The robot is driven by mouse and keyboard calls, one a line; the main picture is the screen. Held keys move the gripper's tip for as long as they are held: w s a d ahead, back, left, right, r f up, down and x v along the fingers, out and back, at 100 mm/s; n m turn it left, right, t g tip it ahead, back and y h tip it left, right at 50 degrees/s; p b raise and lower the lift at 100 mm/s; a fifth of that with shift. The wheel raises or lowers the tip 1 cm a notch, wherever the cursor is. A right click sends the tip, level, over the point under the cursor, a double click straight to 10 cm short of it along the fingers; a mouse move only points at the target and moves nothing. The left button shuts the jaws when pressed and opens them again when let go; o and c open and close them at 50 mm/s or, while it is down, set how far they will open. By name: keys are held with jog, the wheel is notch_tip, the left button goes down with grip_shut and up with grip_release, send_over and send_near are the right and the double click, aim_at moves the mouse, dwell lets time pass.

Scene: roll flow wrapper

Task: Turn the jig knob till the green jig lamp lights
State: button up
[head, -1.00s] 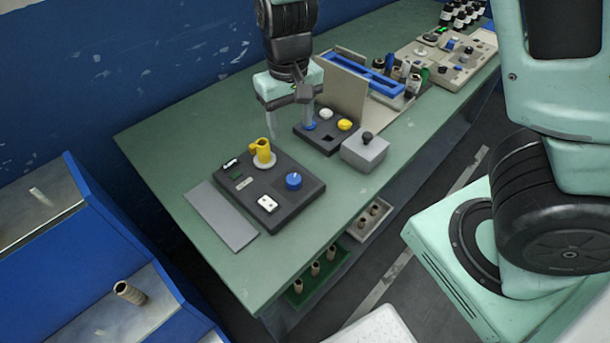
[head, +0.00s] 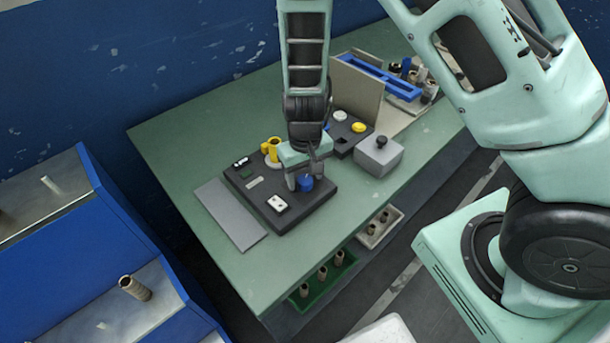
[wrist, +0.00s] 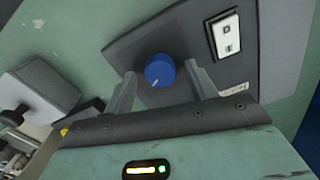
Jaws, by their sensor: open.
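The jig is a dark grey plate (head: 243,184) on the green bench. Its blue knob (head: 305,183) is at the plate's right side, and it also shows in the wrist view (wrist: 160,70) with a pale pointer line. My gripper (head: 303,180) is open over the knob. In the wrist view my gripper (wrist: 163,85) has one finger on each side of the knob, with gaps visible. A yellow fitting (head: 272,150) stands at the back of the plate. A small dark green window (head: 248,172) on the plate looks unlit; I cannot tell if it is the jig lamp.
A white socket plate (head: 277,203) is on the jig's front. A grey box with a black knob (head: 379,155) and a dark button panel stand to the right. A flat grey plate (head: 228,215) lies left. Trays of rolls hang below the bench edge.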

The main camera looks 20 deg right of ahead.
jog(key=shift+f, duration=0.15)
jog(key=shift+c, duration=0.4)
jog(key=c, duration=0.9)
jog(key=shift+m, duration=0.4)
jog(key=m+p, duration=0.1)
jog(key=m, duration=0.1)
jog(key=shift+m+p, duration=0.35)
jog(key=shift+m, duration=0.05)
jog(key=shift+m+p, duration=0.8)
jog(key=shift+m, duration=1.2)
jog(key=shift+w, duration=0.1)
jog(key=o, duration=1)
